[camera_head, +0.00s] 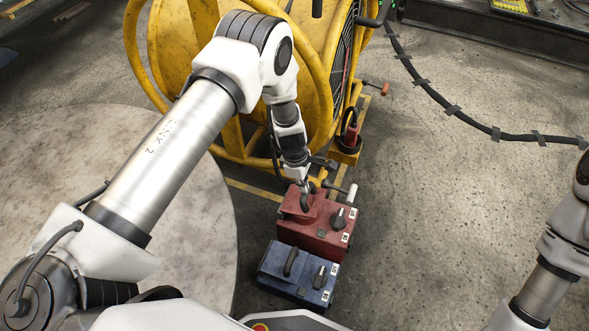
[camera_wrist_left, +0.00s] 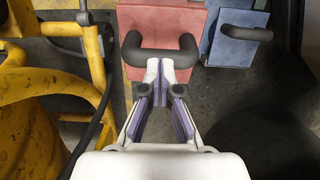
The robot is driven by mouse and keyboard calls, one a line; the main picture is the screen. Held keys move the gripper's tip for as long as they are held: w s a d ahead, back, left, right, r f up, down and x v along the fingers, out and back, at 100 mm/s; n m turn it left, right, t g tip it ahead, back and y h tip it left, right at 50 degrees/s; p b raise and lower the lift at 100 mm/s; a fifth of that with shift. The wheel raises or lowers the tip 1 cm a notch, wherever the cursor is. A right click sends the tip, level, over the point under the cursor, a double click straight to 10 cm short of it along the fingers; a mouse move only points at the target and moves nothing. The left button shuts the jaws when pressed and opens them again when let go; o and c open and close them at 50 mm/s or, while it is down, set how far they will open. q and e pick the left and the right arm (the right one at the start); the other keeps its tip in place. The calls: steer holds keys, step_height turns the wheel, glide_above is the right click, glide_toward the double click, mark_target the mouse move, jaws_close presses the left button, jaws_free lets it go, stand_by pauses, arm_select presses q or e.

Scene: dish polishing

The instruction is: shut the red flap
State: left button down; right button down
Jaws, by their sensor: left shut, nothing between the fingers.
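The red box (camera_head: 328,241) stands on the floor just beyond a blue box. Its red flap (camera_head: 316,207) carries a dark handle and looks raised at the box's far left part; I cannot tell its exact angle. My left gripper (camera_head: 305,187) is shut and empty, at the flap's handle. In the left wrist view the fingertips (camera_wrist_left: 160,66) are close together at the dark bar handle (camera_wrist_left: 160,55), in front of the red flap (camera_wrist_left: 158,20). I cannot tell whether they touch it. My right gripper is out of view; only part of that arm shows.
The blue box (camera_head: 276,270), with its own handle and knob, is close on the near side of the red one. A yellow machine with a tubular frame (camera_head: 333,62) stands close behind the left gripper. The concrete floor to the right (camera_head: 440,200) is clear.

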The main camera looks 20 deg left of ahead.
arm_select(q)
steer(key=shift+d+f, duration=0.85)
steer(key=shift+d, duration=0.2)
steer(key=r+p, duration=0.1)
steer(key=a+r+p, duration=0.1)
steer(key=r+p, duration=0.1)
steer(key=p, duration=0.1)
steer(key=shift+a+r, duration=0.35)
steer(key=shift+a, duration=0.05)
step_height(320, 180, up, 10)
steer(key=p, duration=0.2)
steer(key=shift+d+f, duration=0.15)
steer(key=shift+f, duration=0.1)
steer(key=shift+s+d, duration=0.1)
steer(key=shift+s, duration=0.05)
